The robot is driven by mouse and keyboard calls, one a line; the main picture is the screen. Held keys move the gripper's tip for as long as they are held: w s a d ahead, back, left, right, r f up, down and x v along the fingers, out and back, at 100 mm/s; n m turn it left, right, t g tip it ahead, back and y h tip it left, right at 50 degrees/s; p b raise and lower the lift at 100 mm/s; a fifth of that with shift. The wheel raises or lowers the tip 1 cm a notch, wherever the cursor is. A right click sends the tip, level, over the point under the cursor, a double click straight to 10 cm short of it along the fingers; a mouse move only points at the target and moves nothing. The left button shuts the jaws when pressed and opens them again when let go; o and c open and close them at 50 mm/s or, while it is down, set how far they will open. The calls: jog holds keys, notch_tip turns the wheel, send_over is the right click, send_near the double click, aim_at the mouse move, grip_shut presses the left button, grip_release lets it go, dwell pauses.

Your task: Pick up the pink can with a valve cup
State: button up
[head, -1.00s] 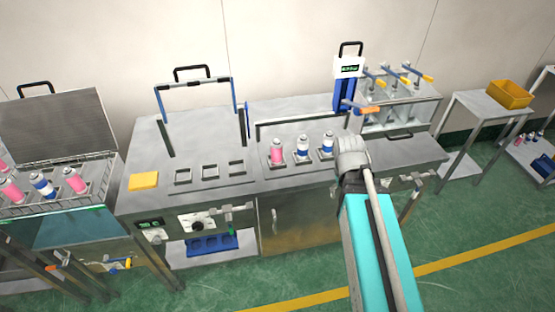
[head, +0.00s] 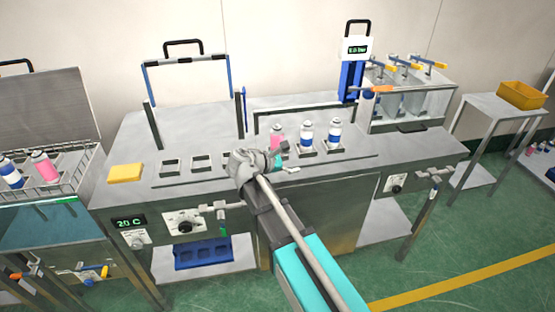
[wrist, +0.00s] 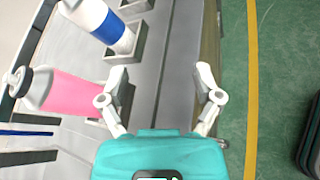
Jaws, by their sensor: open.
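The pink can (head: 277,136) stands in a square holder on the steel bench, at the left end of a row of cans. In the wrist view the pink can (wrist: 72,95) lies to the left of my gripper, with a pale cup and dark ring at its top end. My gripper (wrist: 160,72) is open with nothing between its fingers. Its left finger overlaps the can's lower part in the wrist view; I cannot tell if they touch. In the head view my gripper (head: 287,158) is just in front of the can and hides its lower part.
Two blue-and-white cans (head: 307,135) (head: 335,133) stand in holders right of the pink can. Empty square holders (head: 202,162) are to the left, with a yellow block (head: 125,173). A blue column with a display (head: 352,75) rises behind on the right.

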aim_at(272, 144)
jog(key=a+n+t+b, duration=0.1)
jog(key=a+n, duration=0.1)
jog(key=a, duration=0.2)
jog(key=a+n+t+b, duration=0.2)
jog(key=a, duration=0.2)
jog(key=a+n+t+b, duration=0.2)
jog(key=a+n, duration=0.1)
jog(key=a, duration=0.2)
jog(key=shift+w+f+h, duration=0.15)
jog(key=shift+w+h, duration=0.25)
jog(key=shift+a, duration=0.15)
jog(key=x, duration=0.8)
jog(key=shift+w+r, duration=0.2)
jog(key=shift+r, duration=0.05)
jog(key=shift+d, duration=0.3)
jog(key=shift+r+x, duration=0.15)
jog(key=shift+x, duration=1.15)
jog(key=shift+r+x, duration=0.1)
jog(key=shift+x, duration=1.2)
jog(key=shift+s+d, duration=0.1)
